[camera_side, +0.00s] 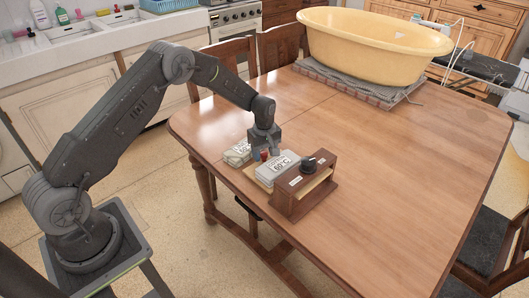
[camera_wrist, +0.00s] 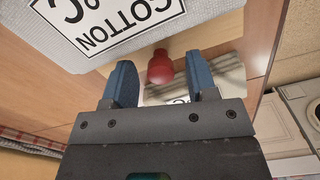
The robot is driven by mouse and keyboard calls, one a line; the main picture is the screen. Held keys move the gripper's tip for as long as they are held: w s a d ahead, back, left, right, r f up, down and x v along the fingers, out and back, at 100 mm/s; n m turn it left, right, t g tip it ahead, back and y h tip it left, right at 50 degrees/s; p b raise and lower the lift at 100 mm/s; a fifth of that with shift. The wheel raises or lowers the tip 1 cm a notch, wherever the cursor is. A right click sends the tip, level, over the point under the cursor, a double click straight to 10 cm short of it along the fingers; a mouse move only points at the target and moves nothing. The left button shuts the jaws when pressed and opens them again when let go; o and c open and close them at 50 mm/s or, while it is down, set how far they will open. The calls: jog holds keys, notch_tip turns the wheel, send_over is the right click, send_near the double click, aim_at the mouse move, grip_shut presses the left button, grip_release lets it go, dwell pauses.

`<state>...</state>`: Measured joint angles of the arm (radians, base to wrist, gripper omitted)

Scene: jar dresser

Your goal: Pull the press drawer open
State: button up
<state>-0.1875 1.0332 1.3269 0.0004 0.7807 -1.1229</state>
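The press is a dark wooden box (camera_side: 303,192) near the table's front edge, with a black knob (camera_side: 309,165) on top. Beside it, a grey block labelled "COTTON 60°C" (camera_side: 276,168) sits on light wood; the block fills the upper left of the wrist view (camera_wrist: 100,20). A round red knob (camera_side: 264,155) is at the light wood's far end. In the wrist view the red knob (camera_wrist: 160,67) lies between and slightly beyond my two blue fingertips. My gripper (camera_side: 264,150) points down at it, open, with gaps on both sides. I cannot tell how far the drawer is out.
Folded cloths with a label (camera_side: 238,153) lie on the table left of the red knob, close to my gripper. A yellow tub (camera_side: 375,45) stands on folded cloth at the back. The table (camera_side: 400,190) is clear to the right. Chairs stand around it.

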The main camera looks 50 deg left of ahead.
notch_tip(320, 180, up, 14)
dwell(0.6)
jog(key=s+d+r+m+t, duration=0.2)
jog(key=s+d+r+m, duration=0.15)
jog(key=s+r, duration=0.5)
jog(key=s+d+r+m+t, duration=0.1)
jog(key=s+d+r+m, duration=0.25)
jog(key=s+r, duration=0.45)
jog(key=s+d+m+t, duration=0.2)
jog(key=s+m, duration=0.6)
jog(key=s, duration=0.8)
jog(key=shift+s+d+r+t, duration=0.3)
jog(key=shift+s+d+r, duration=0.05)
jog(key=shift+d, duration=0.2)
